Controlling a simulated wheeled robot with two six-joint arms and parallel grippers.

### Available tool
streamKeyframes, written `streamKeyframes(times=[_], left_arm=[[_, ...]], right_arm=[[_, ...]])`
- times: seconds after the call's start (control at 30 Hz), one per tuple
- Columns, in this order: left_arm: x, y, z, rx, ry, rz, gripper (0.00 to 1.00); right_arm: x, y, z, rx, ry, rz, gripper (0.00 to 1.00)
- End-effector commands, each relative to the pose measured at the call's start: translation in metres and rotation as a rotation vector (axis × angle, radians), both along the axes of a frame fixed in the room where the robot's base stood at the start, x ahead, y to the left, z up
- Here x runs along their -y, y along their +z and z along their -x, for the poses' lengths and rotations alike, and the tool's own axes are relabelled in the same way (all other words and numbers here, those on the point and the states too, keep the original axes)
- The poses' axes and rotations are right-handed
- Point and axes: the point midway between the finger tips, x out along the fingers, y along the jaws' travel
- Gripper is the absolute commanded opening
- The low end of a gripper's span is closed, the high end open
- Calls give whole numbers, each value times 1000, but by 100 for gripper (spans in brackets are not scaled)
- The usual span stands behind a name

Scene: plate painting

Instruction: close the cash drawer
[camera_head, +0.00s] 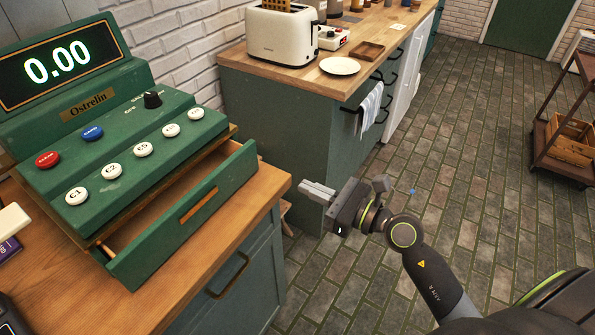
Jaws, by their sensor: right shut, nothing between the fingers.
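A green cash register (110,110) reading 0.00 stands on the wooden counter at the left. Its cash drawer (190,220) is pulled partly out at the front, toward the lower right, and the inside shows along the gap. The drawer has a wooden strip on its green front. My right gripper (318,191) is to the right of the drawer, past the counter's edge, with its fingers together and pointing left. It is apart from the drawer and holds nothing. My left gripper is not in view.
The counter (75,297) is bare below the drawer. Behind, a second counter (375,48) holds a toaster (280,37), a white plate (340,66) and a small tray (367,51). A towel (370,108) hangs there. A shelf cart (560,172) stands at the right. The tiled floor between is open.

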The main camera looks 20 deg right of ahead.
Motion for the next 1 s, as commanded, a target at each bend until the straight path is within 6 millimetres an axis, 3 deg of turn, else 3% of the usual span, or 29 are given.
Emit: streamKeyframes(times=[0.1, 0.2, 0.6, 1.0], left_arm=[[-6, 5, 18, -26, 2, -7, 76], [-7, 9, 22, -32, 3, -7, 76], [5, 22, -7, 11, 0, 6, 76], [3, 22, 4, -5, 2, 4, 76]], right_arm=[[-11, 3, -15, 2, 1, -6, 0], [-23, 3, -31, 2, 1, -6, 0], [-67, 2, -91, -2, 3, -2, 0], [-76, 0, -104, -1, 1, 1, 0]])
